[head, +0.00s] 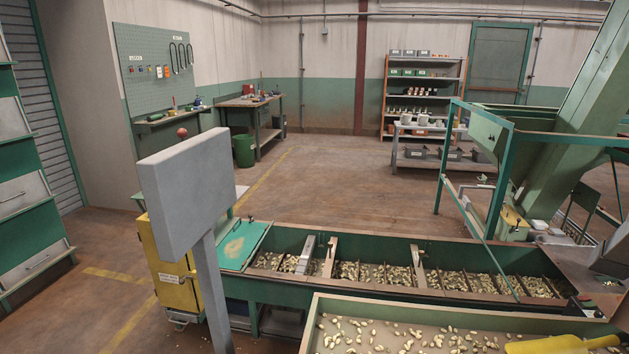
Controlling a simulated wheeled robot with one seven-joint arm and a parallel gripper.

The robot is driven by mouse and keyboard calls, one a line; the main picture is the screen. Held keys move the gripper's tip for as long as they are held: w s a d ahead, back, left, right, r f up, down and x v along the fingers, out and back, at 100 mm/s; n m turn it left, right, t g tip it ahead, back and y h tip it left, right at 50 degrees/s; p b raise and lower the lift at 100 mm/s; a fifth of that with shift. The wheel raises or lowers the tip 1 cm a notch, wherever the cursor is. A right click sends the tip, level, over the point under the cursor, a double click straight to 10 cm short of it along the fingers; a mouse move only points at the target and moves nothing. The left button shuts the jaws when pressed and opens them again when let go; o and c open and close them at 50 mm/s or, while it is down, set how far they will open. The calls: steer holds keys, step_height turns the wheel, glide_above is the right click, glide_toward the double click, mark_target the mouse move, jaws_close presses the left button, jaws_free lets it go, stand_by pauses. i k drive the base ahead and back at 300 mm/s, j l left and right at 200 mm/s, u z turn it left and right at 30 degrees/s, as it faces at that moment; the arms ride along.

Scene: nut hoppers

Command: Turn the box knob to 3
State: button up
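A plain grey box (188,190) on a grey post (214,290) stands close to me at left. No knob or numbers show on the faces I see. A small red ball (182,132) shows just above its top edge; I cannot tell whether it is attached. A yellow box (160,250) with a white label (171,278) stands behind the post, partly hidden by it. The label is too small to read, and I cannot make out a knob or its setting there. My gripper is not in view.
A long green trough (262,300) of nuts in compartments runs across the middle. A nearer tray (312,325) holds nuts and a yellow scoop (560,344). A green frame and chute (570,130) stand at right. Floor (340,180) is open behind the trough and at left.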

mark_target(598, 313)
steer(key=z, duration=1.2)
steer(key=i+j+z, duration=0.1)
steer(key=j, duration=0.2)
steer(key=i+j, duration=0.1)
steer(key=j, duration=0.25)
steer(key=i+j+z, duration=0.15)
steer(key=j, duration=0.15)
steer(key=i+l+u, duration=0.1)
steer(key=i+u, duration=0.25)
steer(key=i, duration=1.35)
